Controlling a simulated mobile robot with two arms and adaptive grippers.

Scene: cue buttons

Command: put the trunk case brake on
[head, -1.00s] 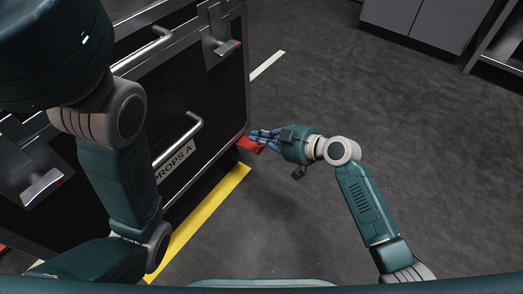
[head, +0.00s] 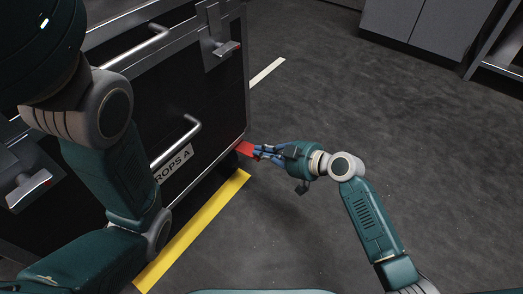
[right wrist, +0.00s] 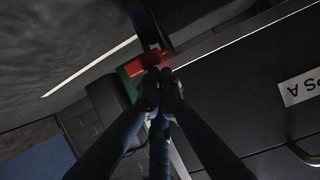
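The black trunk case (head: 215,110), labelled "PROPS A", stands at the left in the head view. Its red brake pedal (head: 244,149) sticks out at the low right corner, above a dark caster. In the right wrist view, the pedal (right wrist: 146,62) shows red with a green part beside it. My right gripper (head: 262,152) has its fingers together and pointed at the pedal. The fingertips (right wrist: 161,82) are right at the pedal's near edge; whether they touch it I cannot tell. My left arm crosses the left side; its gripper is not in view.
A yellow floor strip (head: 195,228) runs along the case. Grey cabinets (head: 410,25) stand at the back right.

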